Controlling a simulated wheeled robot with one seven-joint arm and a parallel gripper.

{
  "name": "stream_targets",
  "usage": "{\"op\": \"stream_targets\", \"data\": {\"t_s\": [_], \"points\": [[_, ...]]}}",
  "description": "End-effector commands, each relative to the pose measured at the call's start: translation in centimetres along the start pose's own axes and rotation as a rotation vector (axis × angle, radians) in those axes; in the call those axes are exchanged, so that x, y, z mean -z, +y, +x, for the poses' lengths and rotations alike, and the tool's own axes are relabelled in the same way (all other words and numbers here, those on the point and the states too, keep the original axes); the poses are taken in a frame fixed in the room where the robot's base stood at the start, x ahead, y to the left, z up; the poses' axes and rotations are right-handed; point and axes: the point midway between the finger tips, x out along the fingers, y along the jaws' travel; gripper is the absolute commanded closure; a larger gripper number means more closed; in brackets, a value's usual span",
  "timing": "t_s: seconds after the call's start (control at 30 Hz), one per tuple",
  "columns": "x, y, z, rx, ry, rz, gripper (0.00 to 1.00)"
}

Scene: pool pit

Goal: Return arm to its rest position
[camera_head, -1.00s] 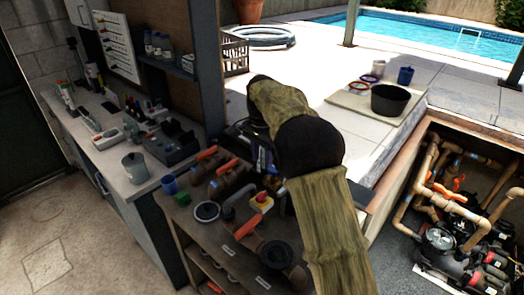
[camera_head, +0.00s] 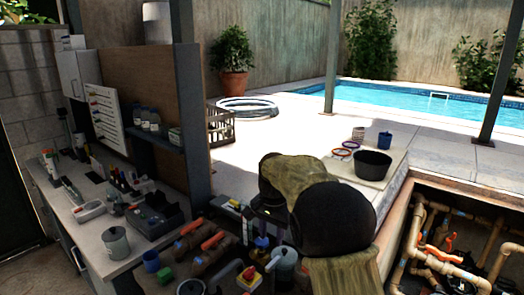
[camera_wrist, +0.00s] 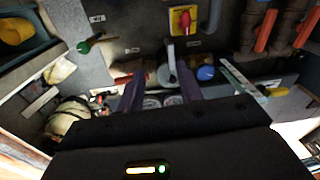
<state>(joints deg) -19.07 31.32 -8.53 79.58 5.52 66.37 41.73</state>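My arm (camera_head: 325,215), in a dark and olive sleeve, reaches over the dark workbench in the head view. My gripper (camera_wrist: 155,78) shows in the wrist view as two purple fingers standing apart. A grey round object (camera_wrist: 167,66) appears between or beyond the fingers, and I cannot tell its distance. No firm hold on anything is visible. In the head view, the arm hides most of the gripper, with purple parts just showing beside the bench items.
Pipe fittings with orange handles (camera_head: 212,240), a red and yellow switch (camera_head: 250,278) and a grey lidded pot (camera_head: 285,265) crowd the bench. A black bucket (camera_head: 373,165) stands on the patio. The pipe pit (camera_head: 455,235) lies to the right. A post and shelf panel rise at left.

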Motion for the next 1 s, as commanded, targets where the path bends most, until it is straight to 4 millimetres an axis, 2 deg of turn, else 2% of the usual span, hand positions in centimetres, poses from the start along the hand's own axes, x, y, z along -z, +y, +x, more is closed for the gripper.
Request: {"op": "stream_targets", "data": {"t_s": [0.03, 0.17, 0.37, 0.57, 0.7, 0.83, 1.0], "points": [[-0.2, 1.6, 0.2, 0.006, 0.004, -0.02, 0.64], [-0.9, 5.2, 1.0, 0.022, 0.024, -0.089, 0.64], [-3.0, 10.7, 2.4, 0.038, 0.063, -0.206, 0.64], [-6.4, 16.1, 4.0, 0.043, 0.106, -0.331, 0.64], [-9.4, 19.8, 5.2, 0.041, 0.136, -0.423, 0.64], [-12.2, 22.8, 6.2, 0.035, 0.165, -0.501, 0.64], [-14.0, 24.5, 6.8, 0.029, 0.183, -0.556, 0.64]]}}
